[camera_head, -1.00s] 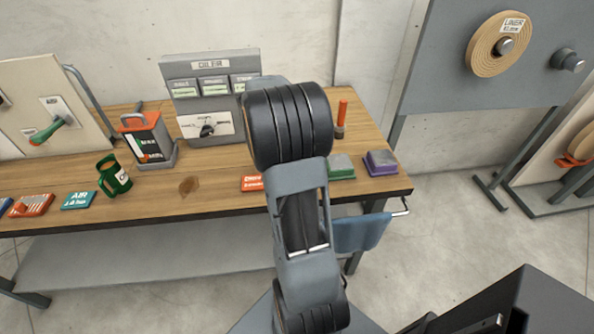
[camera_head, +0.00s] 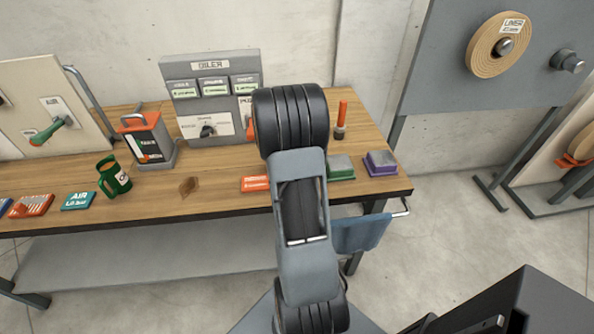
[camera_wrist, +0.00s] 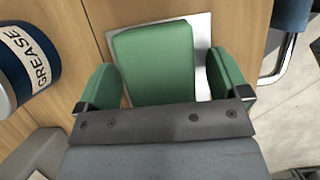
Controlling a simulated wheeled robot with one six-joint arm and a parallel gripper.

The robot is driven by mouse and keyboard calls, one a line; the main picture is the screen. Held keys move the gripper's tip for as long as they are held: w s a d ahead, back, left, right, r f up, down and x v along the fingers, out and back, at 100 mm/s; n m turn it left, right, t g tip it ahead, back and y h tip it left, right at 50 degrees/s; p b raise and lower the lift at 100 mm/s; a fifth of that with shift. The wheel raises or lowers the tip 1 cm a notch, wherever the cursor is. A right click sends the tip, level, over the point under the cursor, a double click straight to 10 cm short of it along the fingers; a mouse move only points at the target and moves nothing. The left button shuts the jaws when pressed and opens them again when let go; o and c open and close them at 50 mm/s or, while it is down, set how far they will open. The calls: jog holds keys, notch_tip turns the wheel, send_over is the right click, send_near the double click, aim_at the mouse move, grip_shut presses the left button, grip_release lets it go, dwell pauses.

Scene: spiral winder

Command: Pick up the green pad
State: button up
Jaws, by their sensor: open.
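The gripper is open, with one finger to each side of the pad. Whether either finger touches it I cannot tell. The pad's near end is hidden by the gripper body. In the head view my arm hides the gripper.
The purple pad (camera_head: 381,162) is to the right, by the bench edge. A blue grease tin (camera_wrist: 26,62) is at the left in the wrist view. An oiler panel (camera_head: 212,110) stands behind. A red card (camera_head: 255,183) lies left of my arm. A blue cloth (camera_head: 360,234) hangs on the front rail.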

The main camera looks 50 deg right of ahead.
jog(key=shift+c, duration=0.2)
jog(key=c, duration=1)
jog(key=shift+o, duration=0.2)
jog(key=shift+r, duration=0.15)
jog(key=shift+r, duration=0.65)
jog(key=s+a+r, duration=0.3)
jog(key=a+r, duration=0.8)
jog(key=a, duration=0.2)
jog(key=shift+s+a+r+b, duration=0.25)
jog(key=shift+s+b, duration=0.05)
jog(key=shift+s, duration=0.1)
